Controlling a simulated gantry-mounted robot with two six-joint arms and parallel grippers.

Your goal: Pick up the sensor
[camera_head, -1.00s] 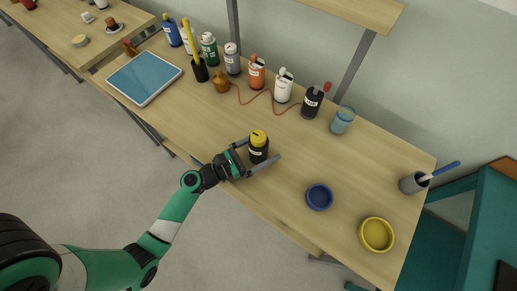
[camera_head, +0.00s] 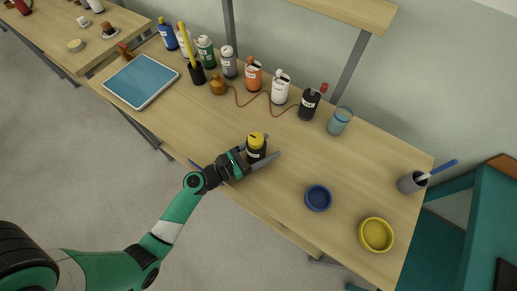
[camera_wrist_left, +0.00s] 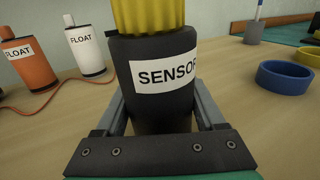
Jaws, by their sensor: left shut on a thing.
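The sensor (camera_head: 256,149) is a black bottle with a yellow cap, upright on the wooden table near its front edge. In the left wrist view the sensor (camera_wrist_left: 158,75) shows a white label reading SENSOR and fills the middle. My left gripper (camera_head: 259,153) comes in from the front left with one finger on each side of the bottle. Its fingers (camera_wrist_left: 160,115) are closed against the bottle's sides. The bottle's base is hidden behind the gripper in the wrist view. My right gripper is not in view.
A blue bowl (camera_head: 318,198) and a yellow bowl (camera_head: 376,235) stand to the right. Several bottles line the back, including an orange float (camera_head: 253,75) and a white float (camera_head: 281,87) by a red cord. A blue tablet (camera_head: 141,80) lies at left. The table's middle is clear.

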